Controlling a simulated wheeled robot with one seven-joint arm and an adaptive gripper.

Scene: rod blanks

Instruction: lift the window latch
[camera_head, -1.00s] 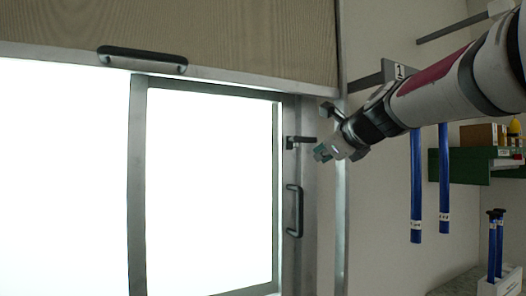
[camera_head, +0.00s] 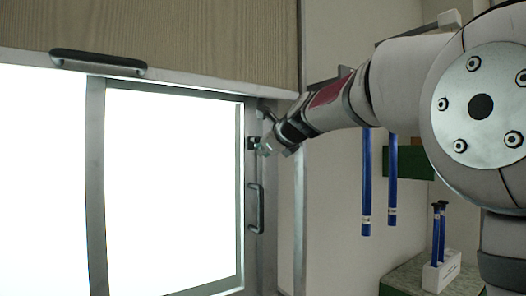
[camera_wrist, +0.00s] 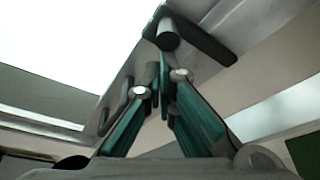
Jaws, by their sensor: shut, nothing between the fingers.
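The window latch (camera_head: 252,143) is a small dark fitting on the grey right-hand window frame, above a vertical handle. In the wrist view the latch (camera_wrist: 205,38) is a dark bar with a round pivot, just ahead of the fingertips. It appears to slant across that view. My gripper (camera_head: 266,148) is at the right side of the latch in the head view, very close to it and partly covering its end. In the wrist view my gripper (camera_wrist: 162,76) has its teal fingers together and empty. I cannot tell whether the fingertips touch the latch.
A dark vertical handle (camera_head: 257,208) is on the frame below the latch. Blue rods (camera_head: 367,185) hang on the wall at right, above a white holder (camera_head: 441,271) with more rods.

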